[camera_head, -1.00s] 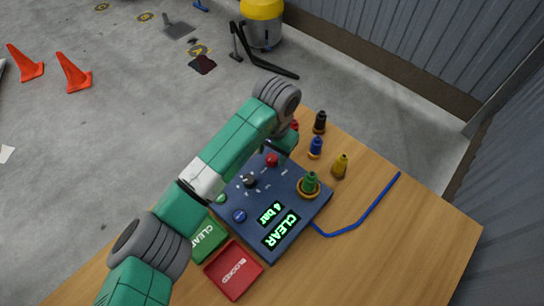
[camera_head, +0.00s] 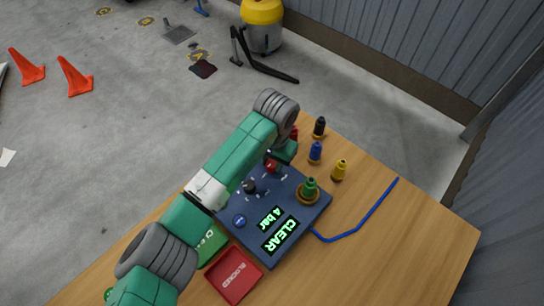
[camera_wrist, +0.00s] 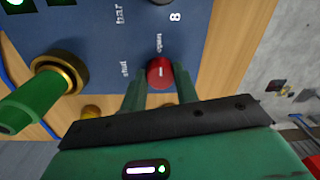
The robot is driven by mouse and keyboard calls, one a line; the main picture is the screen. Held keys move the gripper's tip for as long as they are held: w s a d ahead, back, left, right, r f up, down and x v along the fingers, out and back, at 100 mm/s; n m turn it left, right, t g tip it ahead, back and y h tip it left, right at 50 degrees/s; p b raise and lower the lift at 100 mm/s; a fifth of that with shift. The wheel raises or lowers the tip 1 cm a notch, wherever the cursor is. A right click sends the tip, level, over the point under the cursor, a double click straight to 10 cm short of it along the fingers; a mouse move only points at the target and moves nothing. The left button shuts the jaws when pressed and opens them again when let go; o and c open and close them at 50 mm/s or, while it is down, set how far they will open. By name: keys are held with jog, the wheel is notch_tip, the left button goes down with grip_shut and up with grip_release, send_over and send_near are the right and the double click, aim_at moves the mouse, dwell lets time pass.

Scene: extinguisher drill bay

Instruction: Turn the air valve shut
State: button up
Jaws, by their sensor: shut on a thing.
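The air valve is a red round knob (camera_head: 271,166) on a dark blue panel (camera_head: 290,200). In the wrist view the red knob (camera_wrist: 160,72) shows a short white mark, with "open" printed above it and "shut" to its left. My gripper (camera_wrist: 160,84) has its two green fingers on either side of the knob, closed on it. In the head view my gripper (camera_head: 284,150) is over the panel's far edge, its fingertips mostly hidden. The panel displays read "4 bar" and "CLEAR".
On the panel are a green nozzle in a brass ring (camera_head: 309,189), a black knob (camera_head: 249,187) and a blue button (camera_head: 239,221). Black, blue and yellow nozzles stand behind it. A red tray (camera_head: 235,277) and a partly hidden green tray lie in front. A blue hose (camera_head: 368,211) lies right.

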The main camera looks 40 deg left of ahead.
jog(key=r+n+p, duration=0.1)
jog(key=p, duration=0.5)
jog(key=shift+d+r+n+p, duration=0.1)
jog(key=shift+d+n+p, duration=0.05)
jog(key=shift+n+p, duration=0.2)
jog(key=shift+f+n+p, duration=0.25)
jog(key=shift+n+p, duration=0.7)
jog(key=shift+p, duration=0.25)
jog(key=shift+f+n+p, duration=0.2)
jog(key=shift+n+p, duration=0.25)
jog(key=shift+n, duration=0.45)
jog(key=n+p, duration=0.1)
jog(key=n, duration=0.5)
jog(key=shift+w+f+p, duration=0.1)
jog(key=shift+p, duration=0.25)
jog(key=n, duration=0.5)
jog(key=shift+a+n+h, duration=0.25)
jog(key=shift+n+h, duration=0.15)
jog(key=o, duration=1)
